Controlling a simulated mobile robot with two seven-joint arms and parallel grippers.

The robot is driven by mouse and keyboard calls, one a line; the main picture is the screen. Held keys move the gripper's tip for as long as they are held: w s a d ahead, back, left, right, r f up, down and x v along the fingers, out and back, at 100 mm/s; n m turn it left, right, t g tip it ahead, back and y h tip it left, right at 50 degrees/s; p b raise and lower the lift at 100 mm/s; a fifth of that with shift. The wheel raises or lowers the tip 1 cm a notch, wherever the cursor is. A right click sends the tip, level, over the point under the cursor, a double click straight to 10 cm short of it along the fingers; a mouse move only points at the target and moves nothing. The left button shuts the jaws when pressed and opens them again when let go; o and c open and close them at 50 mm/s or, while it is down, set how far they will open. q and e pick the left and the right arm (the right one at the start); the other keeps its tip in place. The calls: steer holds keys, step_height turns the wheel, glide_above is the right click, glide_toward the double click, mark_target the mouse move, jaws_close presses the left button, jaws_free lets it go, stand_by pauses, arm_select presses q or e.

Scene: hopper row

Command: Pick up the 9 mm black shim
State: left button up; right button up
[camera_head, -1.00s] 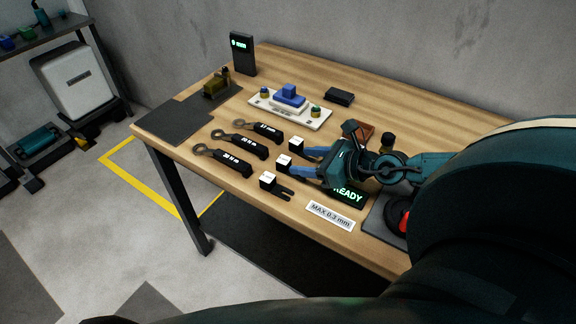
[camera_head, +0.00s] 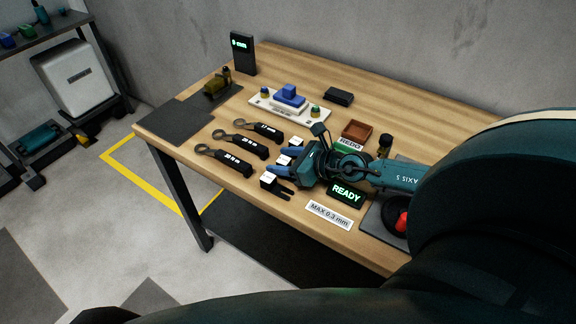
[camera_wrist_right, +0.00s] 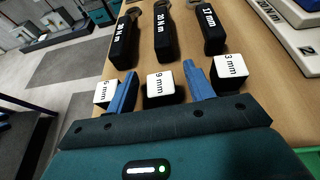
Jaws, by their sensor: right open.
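The 9 mm black shim (camera_wrist_right: 160,88) is a dark block with a white label, seen in the right wrist view between my right gripper's two blue fingers (camera_wrist_right: 160,86). In the head view, the middle shim (camera_head: 283,160) of the row lies between the fingers of my right gripper (camera_head: 283,162). The gripper is open, with a finger on each side of the shim. The 3 mm shim (camera_wrist_right: 230,70) is to the right and another labelled shim (camera_wrist_right: 106,94) to the left. My left gripper is not in view.
Several torque wrenches (camera_head: 238,145) lie just beyond the shims. A READY display (camera_head: 347,194) and a MAX 0.3 mm sign (camera_head: 330,214) are nearer the front edge. A brown tray (camera_head: 357,130) and a white fixture plate (camera_head: 318,121) stand farther back.

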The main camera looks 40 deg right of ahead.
steer(key=shift+c, duration=0.4)
steer(key=c, duration=0.6)
jaws_close()
steer(key=shift+r, duration=0.15)
